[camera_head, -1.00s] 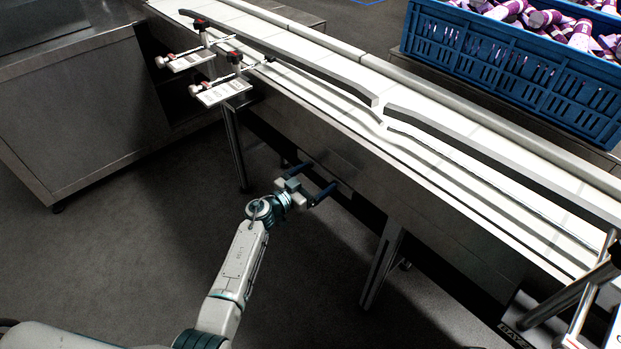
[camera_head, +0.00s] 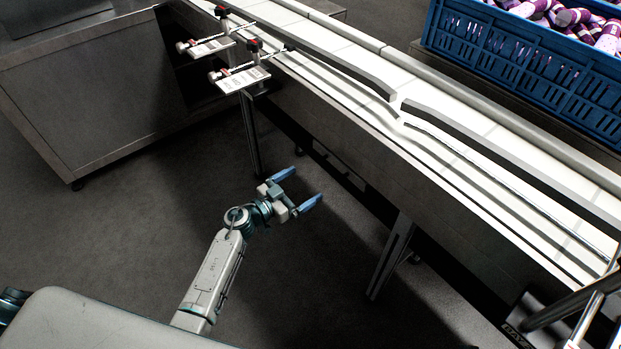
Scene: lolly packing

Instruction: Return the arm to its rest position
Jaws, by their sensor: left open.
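My left gripper (camera_head: 297,188) is in the lower middle of the head view. Its two blue fingers are spread apart with nothing between them. It is over the dark floor, in front of the conveyor's near side and apart from it. My left arm comes up to it from the lower left. My right gripper is not in view.
A white conveyor (camera_head: 480,120) with guide rails runs from upper left to lower right. A blue crate (camera_head: 520,75) with purple and white lollies stands behind it. A metal cabinet (camera_head: 90,110) is at left. The floor (camera_head: 130,230) between is clear.

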